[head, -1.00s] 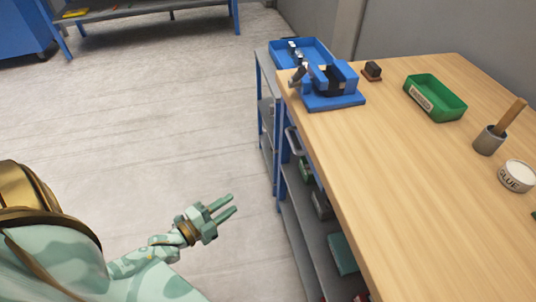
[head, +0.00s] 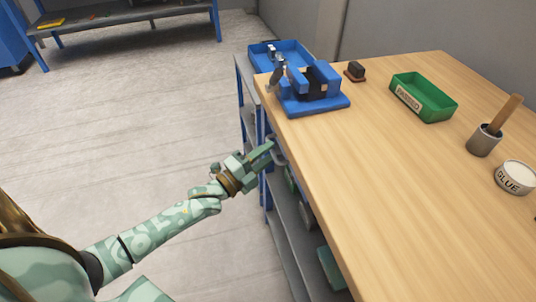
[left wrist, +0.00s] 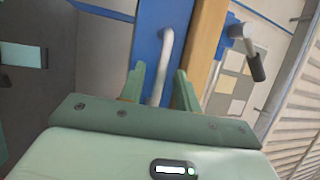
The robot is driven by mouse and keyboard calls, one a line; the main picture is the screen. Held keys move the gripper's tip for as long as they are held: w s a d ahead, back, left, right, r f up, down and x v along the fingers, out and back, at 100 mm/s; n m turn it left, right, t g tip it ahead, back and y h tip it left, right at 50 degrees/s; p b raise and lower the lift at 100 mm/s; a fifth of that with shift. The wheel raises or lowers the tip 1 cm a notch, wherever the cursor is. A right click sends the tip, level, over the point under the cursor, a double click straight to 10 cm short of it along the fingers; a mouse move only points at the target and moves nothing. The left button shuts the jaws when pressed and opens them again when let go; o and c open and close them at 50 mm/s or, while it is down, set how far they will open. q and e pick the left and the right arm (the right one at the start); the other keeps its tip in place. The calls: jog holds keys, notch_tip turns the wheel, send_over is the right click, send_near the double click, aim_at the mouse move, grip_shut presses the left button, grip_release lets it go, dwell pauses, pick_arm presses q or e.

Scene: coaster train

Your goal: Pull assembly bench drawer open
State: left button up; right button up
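The assembly bench (head: 370,150) has a pale wooden top and stands at the right in the head view. Its drawer has a blue front (left wrist: 150,30) in the left wrist view, with a grey bar handle (left wrist: 165,55). The handle also shows under the bench's left edge in the head view (head: 279,157). My left gripper (head: 268,150) is at the handle. In the left wrist view its fingers (left wrist: 160,88) are apart, with the handle between them and gaps beside it. The drawer looks closed. My right gripper is not in view.
A blue vise (head: 312,90) sits at the bench's far left corner, near a blue tray (head: 280,50). A green bin (head: 423,97), a cup with a brush (head: 484,140) and a glue tub (head: 514,178) stand farther right. The floor (head: 130,130) at left is clear.

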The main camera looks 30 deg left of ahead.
pick_arm(q)
jog(key=shift+w+d, duration=0.1)
jog(key=shift+w, duration=0.1)
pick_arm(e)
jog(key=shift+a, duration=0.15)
